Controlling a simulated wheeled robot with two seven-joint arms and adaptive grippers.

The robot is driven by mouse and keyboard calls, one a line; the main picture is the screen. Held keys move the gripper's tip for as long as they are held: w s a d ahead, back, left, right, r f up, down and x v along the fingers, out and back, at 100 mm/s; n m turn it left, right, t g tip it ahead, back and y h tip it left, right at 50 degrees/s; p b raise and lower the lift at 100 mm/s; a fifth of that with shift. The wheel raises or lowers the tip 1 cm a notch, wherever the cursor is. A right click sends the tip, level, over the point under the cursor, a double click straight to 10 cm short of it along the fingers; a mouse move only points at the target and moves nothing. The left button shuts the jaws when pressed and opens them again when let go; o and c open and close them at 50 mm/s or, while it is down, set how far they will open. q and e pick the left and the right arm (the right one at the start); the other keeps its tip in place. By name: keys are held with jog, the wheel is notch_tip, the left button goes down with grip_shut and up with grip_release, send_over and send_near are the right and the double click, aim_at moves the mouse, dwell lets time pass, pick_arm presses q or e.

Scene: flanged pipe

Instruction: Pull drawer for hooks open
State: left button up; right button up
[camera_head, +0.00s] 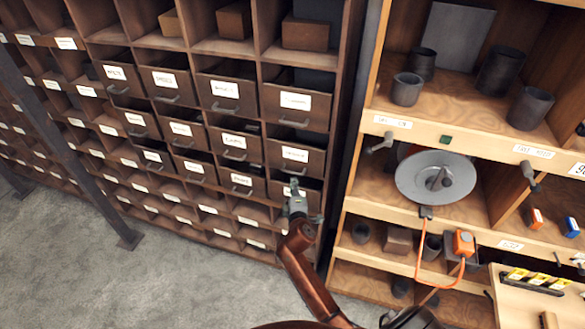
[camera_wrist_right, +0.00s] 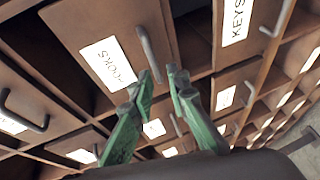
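The hooks drawer (camera_wrist_right: 82,40) is a brown wooden drawer front with a white label reading HOOKS and a grey bar handle (camera_wrist_right: 147,50), in the right wrist view. It looks shut. My right gripper (camera_wrist_right: 162,78) has its two green fingers apart, with the tips close to one end of that handle. I cannot tell whether they touch it. In the head view my right gripper (camera_head: 297,192) is at the lowest drawer of the right column, partly covering its front. The labels there are too small to read surely. My left gripper is not in view.
The brown cabinet (camera_head: 350,110) holds several rows of labelled drawers and open cubbies. A shelf unit (camera_head: 455,100) with dark cups and a grey flanged disc (camera_head: 434,177) stands close on the right. A dark post (camera_head: 65,155) stands at left. The carpet (camera_head: 60,255) is clear.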

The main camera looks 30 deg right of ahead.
aim_at(292, 173)
jog(key=x, duration=0.5)
jog(key=r+x, duration=0.1)
jog(key=x, duration=0.1)
jog(key=shift+w+d+f, duration=0.15)
jog(key=shift+w+d, duration=0.1)
jog(key=shift+w, duration=0.1)
jog(key=shift+c, duration=0.6)
grip_shut()
